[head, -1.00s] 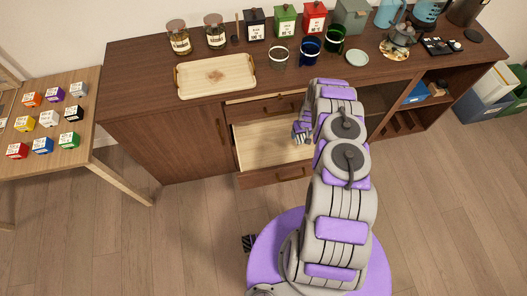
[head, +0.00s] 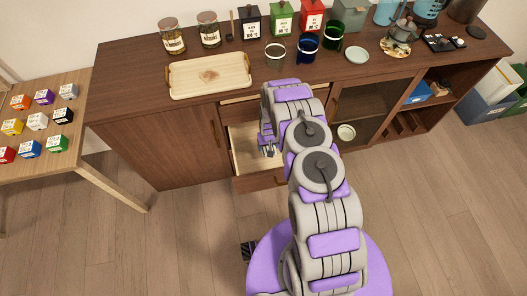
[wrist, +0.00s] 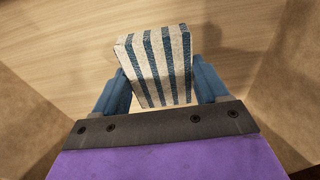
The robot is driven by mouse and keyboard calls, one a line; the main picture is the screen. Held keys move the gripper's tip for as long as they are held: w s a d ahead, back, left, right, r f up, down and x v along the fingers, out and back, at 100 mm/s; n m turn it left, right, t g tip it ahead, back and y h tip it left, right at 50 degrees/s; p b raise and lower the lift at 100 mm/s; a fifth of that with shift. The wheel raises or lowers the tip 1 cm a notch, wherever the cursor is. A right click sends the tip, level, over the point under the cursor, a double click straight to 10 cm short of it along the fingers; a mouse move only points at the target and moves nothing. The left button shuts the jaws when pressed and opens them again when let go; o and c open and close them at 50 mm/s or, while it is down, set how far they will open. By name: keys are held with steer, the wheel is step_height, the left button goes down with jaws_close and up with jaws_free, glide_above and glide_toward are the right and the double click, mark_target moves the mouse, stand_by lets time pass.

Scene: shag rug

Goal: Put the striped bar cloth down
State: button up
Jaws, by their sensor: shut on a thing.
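The striped bar cloth (wrist: 156,65) shows in the wrist view as a folded, white block with blue stripes. My gripper (wrist: 160,88) is shut on it, with one blue finger at each side. Pale wood lies beyond the cloth, with side walls at left and right. I cannot tell whether the cloth touches the wood. In the head view my gripper (head: 268,148) is over the open drawer (head: 242,146) of the dark wooden sideboard (head: 150,95). The cloth cannot be made out in the head view.
A wooden tray (head: 210,77) lies on the sideboard top, with jars (head: 172,38), tins (head: 281,20) and glasses (head: 307,49) near it. A side table (head: 75,130) with several coloured boxes stands at left. A small bowl (head: 346,132) sits in the compartment right of the drawer.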

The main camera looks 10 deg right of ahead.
mark_target(264, 148)
steer(key=shift+a, duration=0.5)
steer(key=f, duration=0.1)
steer(key=a+f+b, duration=0.1)
steer(key=f+b, duration=0.1)
steer(key=shift+s+a+f, duration=0.1)
steer(key=shift+a+f, duration=0.2)
steer(key=shift+f, duration=0.1)
steer(key=shift+r, duration=0.1)
steer(key=shift+d, duration=0.2)
steer(key=o, duration=1)
steer(key=shift+a, duration=0.15)
steer(key=shift+r, duration=0.1)
steer(key=r+p, duration=0.1)
steer(key=r, duration=0.3)
steer(key=s+r+p, duration=0.1)
steer(key=r, duration=0.3)
steer(key=r+p, duration=0.1)
steer(key=r, duration=0.3)
steer(key=shift+s, duration=0.2)
steer(key=shift+f, duration=0.1)
